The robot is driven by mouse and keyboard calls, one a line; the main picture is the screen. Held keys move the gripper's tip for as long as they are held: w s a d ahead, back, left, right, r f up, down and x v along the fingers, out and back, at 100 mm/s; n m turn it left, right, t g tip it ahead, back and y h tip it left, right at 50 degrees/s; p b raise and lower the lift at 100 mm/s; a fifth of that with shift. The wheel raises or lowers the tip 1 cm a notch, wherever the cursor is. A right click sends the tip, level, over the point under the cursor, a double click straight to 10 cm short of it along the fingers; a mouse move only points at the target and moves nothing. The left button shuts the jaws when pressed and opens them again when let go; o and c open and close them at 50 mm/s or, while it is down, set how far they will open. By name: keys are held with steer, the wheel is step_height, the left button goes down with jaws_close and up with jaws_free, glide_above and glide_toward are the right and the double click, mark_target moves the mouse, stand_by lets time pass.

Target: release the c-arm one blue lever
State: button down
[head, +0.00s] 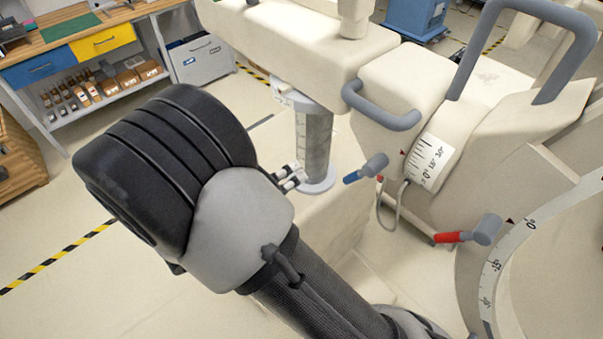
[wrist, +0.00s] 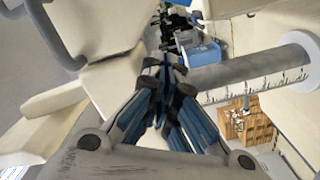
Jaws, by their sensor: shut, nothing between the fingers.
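The blue lever (head: 366,168) sticks out of the side of the cream C-arm body in the head view. It has a grey knob and a blue tip that points left and slightly down. My gripper (head: 297,179) is shut and empty, left of the blue tip in the picture, with a visible gap between them. In the wrist view my gripper (wrist: 172,78) shows its fingertips together. I cannot make out the blue lever in the wrist view. My arm's thick black and grey wrist hides part of the floor behind it.
A red lever (head: 469,233) stands lower right. A grey column with a scale (head: 313,145) rises just behind my gripper. A grey handle (head: 382,108) and a looping cable (head: 384,212) are near the blue lever. A workbench (head: 95,32) stands back left.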

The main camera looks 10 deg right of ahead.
steer(key=w+d+f, duration=0.2)
steer(key=d, duration=0.7)
steer(key=shift+d, duration=0.2)
steer(key=shift+w+a+f, duration=0.1)
steer(key=shift+a+f, duration=0.05)
steer(key=shift+f, duration=0.05)
